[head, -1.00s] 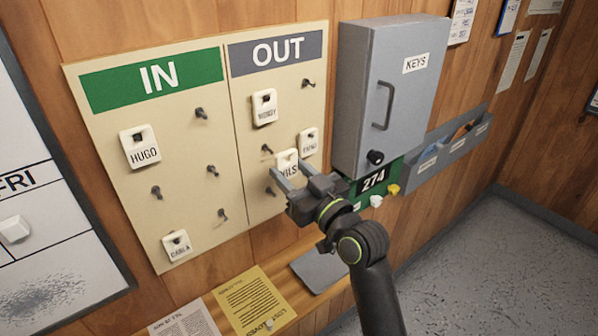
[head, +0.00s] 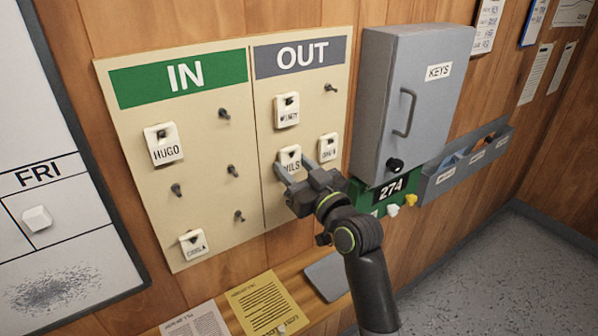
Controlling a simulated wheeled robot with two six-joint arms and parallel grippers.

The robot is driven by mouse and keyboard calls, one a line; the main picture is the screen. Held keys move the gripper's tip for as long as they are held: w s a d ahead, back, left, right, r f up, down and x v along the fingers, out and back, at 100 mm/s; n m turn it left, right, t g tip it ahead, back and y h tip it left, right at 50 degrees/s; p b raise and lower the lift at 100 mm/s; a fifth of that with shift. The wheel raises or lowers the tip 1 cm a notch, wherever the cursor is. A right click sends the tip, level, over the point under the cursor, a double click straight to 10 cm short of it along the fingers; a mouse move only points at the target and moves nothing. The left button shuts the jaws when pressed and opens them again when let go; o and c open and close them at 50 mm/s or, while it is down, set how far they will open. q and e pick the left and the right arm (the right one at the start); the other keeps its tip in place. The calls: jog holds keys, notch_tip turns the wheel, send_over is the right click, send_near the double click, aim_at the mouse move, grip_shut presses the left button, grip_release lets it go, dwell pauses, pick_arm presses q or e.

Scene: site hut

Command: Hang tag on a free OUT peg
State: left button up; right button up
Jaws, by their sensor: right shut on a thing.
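My right gripper (head: 296,170) is shut on a white tag (head: 290,156) with partly hidden lettering that starts like "WILS". It holds the tag against or very close to the OUT side (head: 313,107) of the cream board, low and left. The tag covers the spot of a left-hand OUT peg; I cannot tell whether the peg is through its hole. A bare OUT peg (head: 330,88) shows at upper right. Two other tags hang on OUT, one at upper left (head: 286,112) and one at right (head: 327,148). My left gripper is not in view.
The IN side (head: 200,130) holds the HUGO tag (head: 163,146), a lower tag (head: 193,244) and several bare pegs. A grey key cabinet (head: 405,110) juts out right of the board. Below it are a green 274 panel (head: 366,196) and a grey wall tray (head: 435,185). Papers (head: 262,305) lie on the ledge.

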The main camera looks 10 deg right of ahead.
jog(key=shift+w+a, duration=0.1)
jog(key=shift+w, duration=0.05)
jog(key=shift+f, duration=0.25)
dwell(0.6)
dwell(0.3)
jog(key=o, duration=0.9)
